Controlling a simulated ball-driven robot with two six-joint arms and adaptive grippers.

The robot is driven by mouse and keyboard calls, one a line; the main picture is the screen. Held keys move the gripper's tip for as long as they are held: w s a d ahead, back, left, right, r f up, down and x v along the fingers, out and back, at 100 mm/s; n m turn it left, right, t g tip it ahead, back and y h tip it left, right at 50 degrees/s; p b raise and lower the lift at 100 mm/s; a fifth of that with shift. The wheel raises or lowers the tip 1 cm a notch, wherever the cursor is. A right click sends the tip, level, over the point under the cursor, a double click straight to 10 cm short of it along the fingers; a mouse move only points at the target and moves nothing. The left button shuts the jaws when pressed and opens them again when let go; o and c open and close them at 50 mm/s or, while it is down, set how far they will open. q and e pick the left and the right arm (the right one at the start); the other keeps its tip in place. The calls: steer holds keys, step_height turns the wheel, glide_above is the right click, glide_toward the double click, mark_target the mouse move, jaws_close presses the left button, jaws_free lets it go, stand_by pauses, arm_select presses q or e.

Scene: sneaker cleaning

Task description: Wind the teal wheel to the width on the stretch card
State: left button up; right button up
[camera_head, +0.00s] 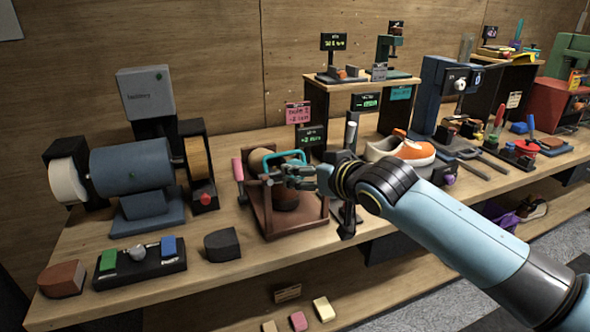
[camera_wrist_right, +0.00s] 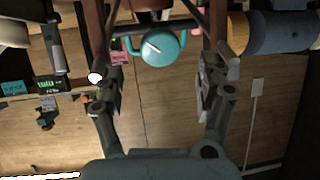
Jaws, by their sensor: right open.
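The teal wheel (camera_head: 284,158) shows at the shoe stretcher (camera_head: 308,222), a brown frame on the bench; its round face with handle loops fills the upper middle of the right wrist view (camera_wrist_right: 160,47). A white mark crosses its face. The pink stretch card (camera_head: 298,113) stands behind; its small print seems to give a figure in cm, hard to read. A dark display (camera_head: 311,138) with green figures is below it. My right gripper (camera_head: 298,176) is open at the wheel; in the wrist view its fingers (camera_wrist_right: 160,88) stand apart on either side, with no clear contact. My left gripper is out of view.
An orange and white shoe (camera_head: 408,150) lies behind my right arm. Tools and small machines crowd the right.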

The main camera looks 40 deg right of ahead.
steer(key=x, duration=0.7)
steer(key=shift+c, duration=0.3)
